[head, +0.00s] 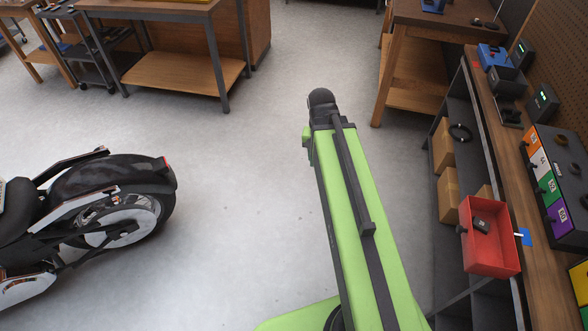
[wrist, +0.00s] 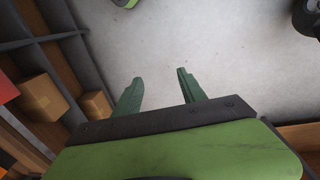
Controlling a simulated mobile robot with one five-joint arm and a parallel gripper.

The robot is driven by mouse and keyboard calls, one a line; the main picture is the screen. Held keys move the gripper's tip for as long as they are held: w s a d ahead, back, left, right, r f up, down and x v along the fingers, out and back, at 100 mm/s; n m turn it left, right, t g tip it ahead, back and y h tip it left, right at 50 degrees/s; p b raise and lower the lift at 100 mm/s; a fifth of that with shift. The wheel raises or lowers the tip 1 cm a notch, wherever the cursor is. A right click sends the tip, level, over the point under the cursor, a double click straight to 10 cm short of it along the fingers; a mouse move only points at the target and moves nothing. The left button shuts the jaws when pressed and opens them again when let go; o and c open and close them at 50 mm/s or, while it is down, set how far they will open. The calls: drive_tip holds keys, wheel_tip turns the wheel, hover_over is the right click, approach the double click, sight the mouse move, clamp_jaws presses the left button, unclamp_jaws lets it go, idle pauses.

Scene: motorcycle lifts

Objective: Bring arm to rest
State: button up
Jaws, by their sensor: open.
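My green arm (head: 350,200) with its dark rails shows in the head view, over open floor between the motorcycle and the shelving bench. Its fingers cannot be made out there. In the wrist view my gripper (wrist: 159,76) is open, with two green fingers apart and nothing between them. Bare grey floor shows beyond the fingertips. No object touches the fingers.
A motorcycle (head: 110,195) stands at left. At right is a shelving bench (head: 545,285) with a red bin (head: 490,262) holding a small black item (head: 480,225). Cardboard boxes (wrist: 42,97) sit on its shelves. Workbenches (head: 185,75) stand behind. The middle floor is clear.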

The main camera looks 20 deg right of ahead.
drive_tip(key=a+n+y, duration=0.1)
drive_tip(key=a+n, duration=0.5)
drive_tip(key=a, duration=0.7)
drive_tip(key=shift+w+a, duration=0.15)
